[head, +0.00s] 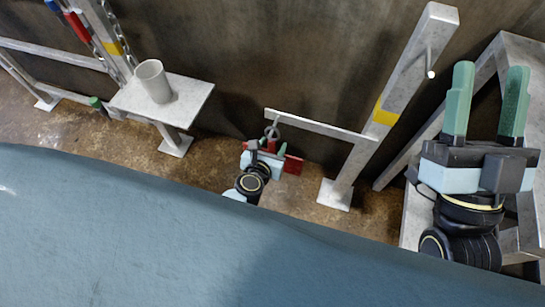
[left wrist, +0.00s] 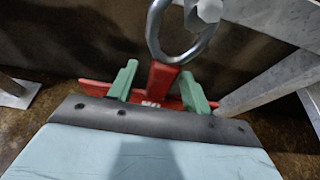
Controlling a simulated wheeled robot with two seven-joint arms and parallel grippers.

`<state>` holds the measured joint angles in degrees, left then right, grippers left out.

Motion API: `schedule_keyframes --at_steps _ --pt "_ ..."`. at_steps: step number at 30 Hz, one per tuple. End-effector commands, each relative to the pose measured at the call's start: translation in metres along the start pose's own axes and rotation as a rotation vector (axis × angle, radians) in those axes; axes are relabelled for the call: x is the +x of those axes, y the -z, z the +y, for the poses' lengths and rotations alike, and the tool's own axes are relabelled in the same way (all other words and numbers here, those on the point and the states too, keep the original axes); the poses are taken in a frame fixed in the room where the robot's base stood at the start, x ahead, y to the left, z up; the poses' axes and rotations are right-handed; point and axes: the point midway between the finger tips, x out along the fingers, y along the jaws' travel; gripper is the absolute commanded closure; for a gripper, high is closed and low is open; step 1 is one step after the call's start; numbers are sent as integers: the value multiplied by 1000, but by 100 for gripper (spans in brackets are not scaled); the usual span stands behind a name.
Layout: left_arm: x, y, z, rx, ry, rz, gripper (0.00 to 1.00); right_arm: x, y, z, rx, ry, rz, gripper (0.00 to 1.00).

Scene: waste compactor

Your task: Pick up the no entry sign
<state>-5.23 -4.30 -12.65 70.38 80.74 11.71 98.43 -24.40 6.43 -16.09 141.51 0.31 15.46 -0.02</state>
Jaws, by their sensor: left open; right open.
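The red no entry sign (head: 293,164) hangs by a metal ring (head: 271,132) under a horizontal rail, low near the wall. In the left wrist view its upright red strip (left wrist: 161,80) runs up to the ring, with a wider red part behind. My left gripper (head: 266,149) is at the sign. Its green fingers are open on either side of the strip, with gaps visible. The gripper body hides much of the sign's lower part. My right gripper (head: 487,95) is open and empty, pointing up at the right, away from the sign.
The rail (head: 318,124) joins a grey post (head: 400,100) with a yellow band, just right of the sign. A small shelf with a white cup (head: 153,81) stands at the left, beside a chain. A grey metal frame (head: 490,65) is behind my right gripper.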

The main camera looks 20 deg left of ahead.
Motion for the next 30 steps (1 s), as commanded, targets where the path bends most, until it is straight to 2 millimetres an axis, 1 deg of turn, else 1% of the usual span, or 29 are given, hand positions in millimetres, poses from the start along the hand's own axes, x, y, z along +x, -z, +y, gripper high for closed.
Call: schedule_keyframes --at_steps 1,3,9,10,21,30 --pt "4 0 0 0 0 -1 51 -1 1 0 0 0 17 50" --pt "6 0 0 0 0 0 51 -1 3 0 0 1 32 50" --pt "6 0 0 0 0 1 51 -1 4 0 0 1 35 50" --pt "6 0 0 0 0 1 52 -1 4 0 0 1 35 50" --pt "6 0 0 0 0 1 100 -1 4 0 0 0 34 50" --pt "6 -1 0 0 0 0 100 -1 4 0 0 0 33 50"
